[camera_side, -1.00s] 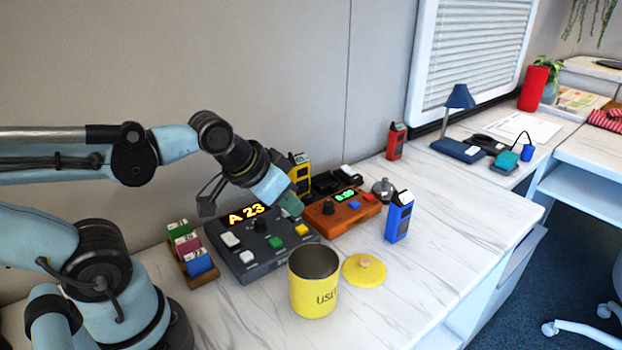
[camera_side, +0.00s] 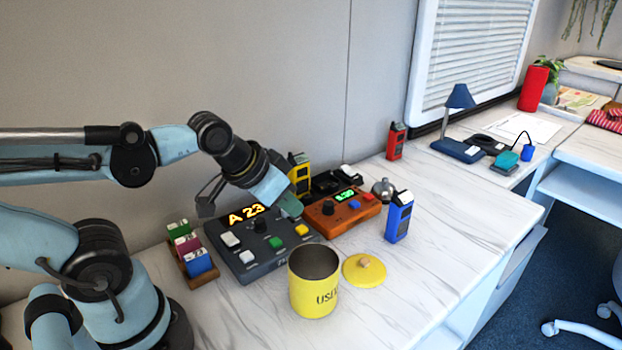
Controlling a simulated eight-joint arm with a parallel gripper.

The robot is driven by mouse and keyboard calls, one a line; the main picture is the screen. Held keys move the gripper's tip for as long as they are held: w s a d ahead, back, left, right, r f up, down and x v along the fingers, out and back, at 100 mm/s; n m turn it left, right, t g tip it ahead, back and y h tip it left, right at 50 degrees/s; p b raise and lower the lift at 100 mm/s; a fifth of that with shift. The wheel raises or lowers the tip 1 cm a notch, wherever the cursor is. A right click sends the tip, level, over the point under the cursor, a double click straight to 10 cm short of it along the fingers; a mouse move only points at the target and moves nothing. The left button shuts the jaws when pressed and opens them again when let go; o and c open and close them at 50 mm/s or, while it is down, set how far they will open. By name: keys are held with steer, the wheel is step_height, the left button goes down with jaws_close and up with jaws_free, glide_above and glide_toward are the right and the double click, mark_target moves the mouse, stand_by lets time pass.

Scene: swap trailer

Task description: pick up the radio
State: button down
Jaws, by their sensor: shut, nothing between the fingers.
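Several handheld radio-like devices stand upright: a yellow one (camera_side: 300,174) behind my gripper, a red one (camera_side: 396,141) near the wall, and a blue one (camera_side: 399,217) near the table's front right edge. I cannot tell which one the task means. My gripper (camera_side: 290,205) is shut and empty. It points down over the right part of the dark control box (camera_side: 268,264), in front of the yellow radio. The yellow radio's lower left side is partly hidden by my gripper. Whether my gripper touches it cannot be told.
An orange box (camera_side: 325,226) with a green display stands right of the dark box. An open yellow canister (camera_side: 312,298) stands in front, its lid (camera_side: 364,270) beside it. A rack of coloured blocks (camera_side: 175,262) is at left. The tabletop right of the lid is clear.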

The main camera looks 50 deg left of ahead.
steer(key=c, duration=1.8)
jaws_free()
steer(key=o, duration=1.1)
steer(key=w+r+g, duration=0.2)
steer(key=w+r, duration=0.4)
steer(key=w, duration=0.1)
steer(key=g, duration=0.5)
glide_above(403, 196)
steer(key=shift+w+a+f, duration=0.15)
steer(key=shift+a+f, duration=0.05)
steer(key=shift+f, duration=0.4)
steer(key=shift+w+a+f, duration=0.1)
steer(key=shift+a+f, duration=0.05)
steer(key=shift+f, duration=0.4)
step_height(403, 196, down, 6)
steer(key=shift+f, duration=0.25)
steer(key=shift+s+d+f, duration=0.15)
steer(key=shift+d+f, duration=0.05)
steer(key=shift+f, duration=1.15)
steer(key=shift+s+d+f, duration=0.1)
steer(key=shift+d+f, duration=0.05)
steer(key=shift+f, duration=1.15)
